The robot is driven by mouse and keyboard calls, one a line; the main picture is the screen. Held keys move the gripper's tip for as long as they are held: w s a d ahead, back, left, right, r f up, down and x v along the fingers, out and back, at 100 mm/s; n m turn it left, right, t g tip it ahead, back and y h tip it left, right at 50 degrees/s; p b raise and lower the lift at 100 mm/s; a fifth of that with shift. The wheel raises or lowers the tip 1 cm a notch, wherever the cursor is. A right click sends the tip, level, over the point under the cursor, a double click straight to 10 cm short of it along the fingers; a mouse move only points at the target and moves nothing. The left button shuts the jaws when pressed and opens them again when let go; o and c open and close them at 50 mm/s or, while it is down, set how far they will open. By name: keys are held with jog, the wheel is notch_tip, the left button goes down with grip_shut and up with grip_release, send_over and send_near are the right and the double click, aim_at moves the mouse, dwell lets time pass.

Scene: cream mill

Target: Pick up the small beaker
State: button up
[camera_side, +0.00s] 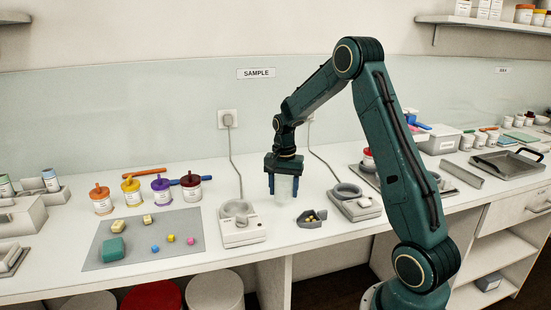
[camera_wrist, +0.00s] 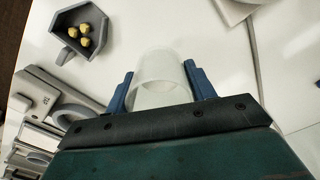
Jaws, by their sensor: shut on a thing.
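The small beaker (camera_wrist: 160,72) is a translucent whitish cup between the two blue fingers of my gripper (camera_wrist: 160,85) in the wrist view. My gripper is shut on it, with one finger on each side. In the side view my gripper (camera_side: 283,188) points down over the bench, and the beaker (camera_side: 283,187) shows faintly between its fingers. I cannot tell for sure whether the beaker's base touches the bench. Its lower part is partly hidden by the gripper body in the wrist view.
A device with a round ring (camera_side: 238,222) stands left of my gripper, and another (camera_side: 354,201) stands right. A grey scoop (camera_side: 311,217) with yellow pieces lies between them. A grey mat (camera_side: 140,240) with small blocks and several colored jars are further left.

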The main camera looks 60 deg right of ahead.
notch_tip(320, 180, up, 17)
jog(key=shift+f, duration=0.15)
dwell(1.3)
jog(key=w+a+f+n, duration=0.6)
jog(key=w+a+f, duration=0.2)
jog(key=a+f, duration=0.3)
jog(key=shift+w+a, duration=0.4)
jog(key=shift+a, duration=0.3)
jog(key=shift+f, duration=0.15)
jog(key=shift+f, duration=2.45)
jog(key=shift+f, duration=0.3)
